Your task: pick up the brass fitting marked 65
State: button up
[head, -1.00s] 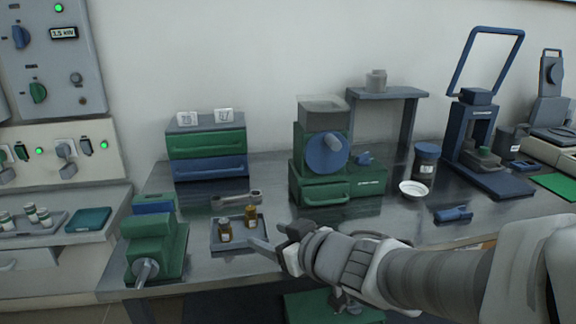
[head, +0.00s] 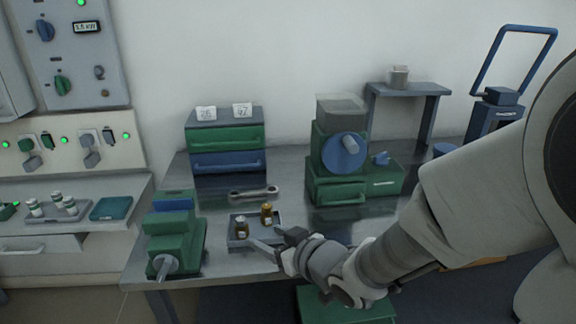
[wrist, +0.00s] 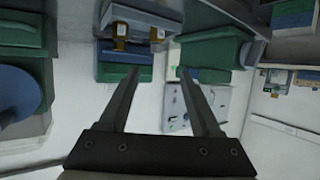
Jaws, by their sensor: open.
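Two small brass fittings stand upright in a shallow grey tray (head: 240,245) near the bench's front edge. The left fitting (head: 241,229) is darker in the head view, and the right fitting (head: 266,214) is a little farther back. Both bear pale labels, but the numbers are too small to read, so I cannot tell which is 65. My gripper (head: 266,241) is open and empty at the tray's front right side. In the wrist view my gripper (wrist: 159,72) shows spread fingers, with the two fittings (wrist: 121,32) and (wrist: 157,34) beyond the tips.
A green vise (head: 175,238) stands left of the tray. A wrench (head: 253,193) lies behind it, before a green and blue drawer unit (head: 227,150) with number cards on top. A green machine with a blue disc (head: 344,153) stands to the right.

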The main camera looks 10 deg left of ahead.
jog(key=b, duration=0.2)
send_near(244, 223)
jog(key=x, duration=0.3)
jog(key=shift+s+a+f, duration=0.15)
jog(key=shift+a, duration=0.25)
jog(key=shift+w+d+b+x, duration=0.1)
jog(key=shift+b+x, duration=0.2)
jog(key=shift+x, duration=1.15)
jog(key=shift+w+d+b+x, duration=0.15)
jog(key=shift+b+x, duration=0.1)
jog(key=shift+x, duration=1.15)
grip_shut()
